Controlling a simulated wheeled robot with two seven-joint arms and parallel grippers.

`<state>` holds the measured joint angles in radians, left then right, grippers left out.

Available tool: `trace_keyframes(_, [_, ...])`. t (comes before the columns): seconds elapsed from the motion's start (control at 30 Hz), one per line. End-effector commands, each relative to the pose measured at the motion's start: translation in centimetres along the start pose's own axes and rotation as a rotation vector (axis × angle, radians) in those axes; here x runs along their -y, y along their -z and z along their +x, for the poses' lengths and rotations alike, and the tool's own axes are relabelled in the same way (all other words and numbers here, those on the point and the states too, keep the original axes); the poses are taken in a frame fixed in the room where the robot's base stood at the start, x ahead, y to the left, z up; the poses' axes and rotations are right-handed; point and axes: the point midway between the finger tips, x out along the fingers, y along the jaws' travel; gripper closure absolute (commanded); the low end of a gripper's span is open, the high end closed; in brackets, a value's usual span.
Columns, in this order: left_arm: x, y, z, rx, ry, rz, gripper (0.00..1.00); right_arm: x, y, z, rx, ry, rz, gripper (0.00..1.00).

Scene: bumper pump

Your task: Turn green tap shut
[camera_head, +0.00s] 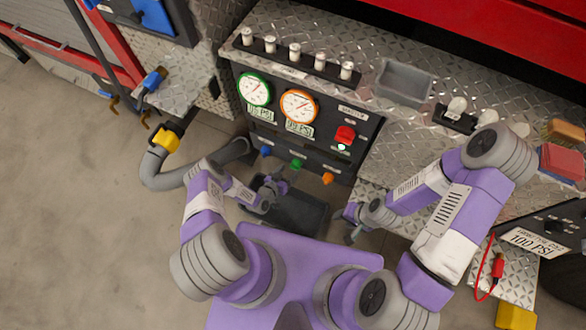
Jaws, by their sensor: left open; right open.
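The green tap (297,163) sits low on the dark pump panel (318,150), between a blue tap (265,151) and an orange tap (328,178). Above it are a green-rimmed gauge (255,89) and an orange-rimmed gauge (299,106). My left gripper (277,184) is open, just below and left of the green tap in the picture. A gap shows between them, and I cannot tell the depth. My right gripper (348,222) is open and empty, lower right of the orange tap and apart from the panel.
A red button (345,134) with a small lit green light is on the panel's right. A dark box (300,213) stands below the panel. A grey hose (160,172) with a yellow coupling curves at left. A grey tray (404,82) rests on the bumper. Open floor lies left.

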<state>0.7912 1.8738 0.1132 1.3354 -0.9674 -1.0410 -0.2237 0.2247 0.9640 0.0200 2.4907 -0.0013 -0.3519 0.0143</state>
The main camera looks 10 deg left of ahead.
Motion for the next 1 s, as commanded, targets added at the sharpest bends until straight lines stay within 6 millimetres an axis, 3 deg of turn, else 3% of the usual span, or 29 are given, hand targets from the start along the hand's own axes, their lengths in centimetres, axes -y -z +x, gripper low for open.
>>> trace_keyframes(0.23, [0.0,-0.2,3.4,0.0,0.0,-0.002,0.29,-0.6,0.1,1.5,0.0,0.0,0.0,0.57])
trace_keyframes(0.6, [0.0,0.0,4.0,0.003,0.001,-0.003,0.29,-0.6,0.1,1.6,0.0,0.0,0.0,0.57])
trace_keyframes(0.9, [0.0,0.0,3.9,0.002,0.002,-0.003,0.75,-0.6,0.1,1.6,0.0,0.0,0.0,0.57])
trace_keyframes(1.0, [0.1,0.0,3.9,0.002,0.002,-0.003,0.78,-0.6,0.1,1.6,0.0,0.0,0.0,0.57])
